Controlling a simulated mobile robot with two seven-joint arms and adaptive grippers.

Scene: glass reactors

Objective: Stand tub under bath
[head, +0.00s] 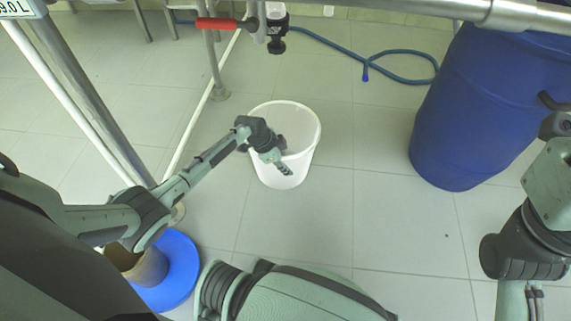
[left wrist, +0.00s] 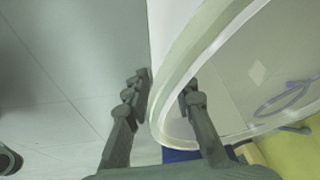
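The tub is a white round open bucket (head: 296,167) standing upright on the tiled floor, empty as far as I see. My left gripper (head: 284,155) is at its near rim. In the left wrist view, one finger is outside the tub wall and the other inside, with the rim (left wrist: 166,98) between them. The fingers (left wrist: 166,88) stand apart; no firm grip shows. The bath's body is not clearly in view. A black outlet valve (head: 276,42) and a red-handled valve (head: 215,24) hang at the top, beyond the tub. My right gripper is out of view.
A blue barrel (head: 465,125) stands to the right. A blue hose (head: 400,55) lies on the floor behind. Metal frame legs (head: 215,65) stand left of and behind the tub. A blue disc (head: 178,275) lies at lower left. Floor between tub and barrel is clear.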

